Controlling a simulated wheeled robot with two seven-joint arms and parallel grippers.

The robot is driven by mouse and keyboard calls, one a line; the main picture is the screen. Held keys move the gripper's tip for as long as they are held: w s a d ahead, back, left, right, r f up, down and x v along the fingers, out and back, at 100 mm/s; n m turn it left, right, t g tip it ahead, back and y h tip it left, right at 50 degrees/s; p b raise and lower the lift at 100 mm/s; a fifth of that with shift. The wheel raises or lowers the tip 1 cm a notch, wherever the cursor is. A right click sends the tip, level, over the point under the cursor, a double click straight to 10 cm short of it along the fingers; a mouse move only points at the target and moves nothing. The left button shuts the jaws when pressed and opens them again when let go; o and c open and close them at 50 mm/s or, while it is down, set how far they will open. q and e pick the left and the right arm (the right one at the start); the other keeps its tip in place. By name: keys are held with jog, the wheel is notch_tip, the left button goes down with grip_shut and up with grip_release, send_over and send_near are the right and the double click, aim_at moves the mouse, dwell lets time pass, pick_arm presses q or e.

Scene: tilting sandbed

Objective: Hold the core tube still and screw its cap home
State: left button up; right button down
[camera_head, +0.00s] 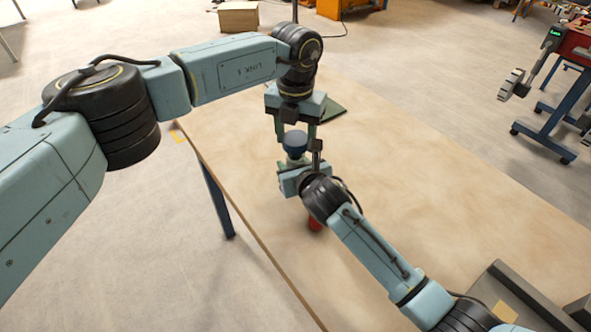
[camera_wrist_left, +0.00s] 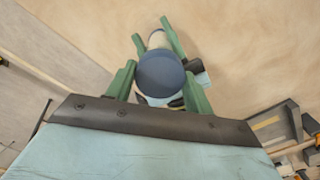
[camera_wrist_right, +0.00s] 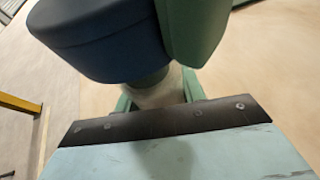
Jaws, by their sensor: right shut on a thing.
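The dark blue cap (camera_head: 296,141) sits at the top of the pale core tube (camera_head: 295,160). The round cap top (camera_wrist_left: 160,74) shows from above in the left wrist view. My left gripper (camera_head: 295,134) points down from above, its fingers open on either side of the cap with small gaps. My right gripper (camera_wrist_right: 158,92) is shut on the tube (camera_wrist_right: 155,88) just below the cap (camera_wrist_right: 100,40). One green left finger (camera_wrist_right: 193,30) hangs beside the cap in the right wrist view. My right wrist hides the tube's lower part in the head view.
The tan table (camera_head: 430,180) is mostly clear to the right. A dark green plate (camera_head: 333,112) lies behind the grippers. A red thing (camera_head: 315,224) shows partly under my right wrist. A dark tray (camera_head: 515,290) stands at the lower right.

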pick_arm(q)
jog(key=o, duration=0.5)
jog(key=shift+c, duration=0.2)
jog(key=shift+r, duration=2.25)
jog(key=shift+c, duration=0.2)
jog(key=n, duration=0.2)
jog(key=r+n, duration=0.1)
jog(key=n, duration=0.2)
jog(key=shift+d+r+n, duration=0.1)
jog(key=shift+r+n, duration=0.2)
jog(key=shift+r, duration=0.1)
jog(key=n, duration=0.2)
jog(key=r+n, duration=0.1)
jog(key=n, duration=0.2)
jog(key=shift+r+n, duration=0.35)
jog(key=shift+n, duration=0.05)
jog(key=shift+f, duration=0.1)
jog(key=shift+f, duration=3.95)
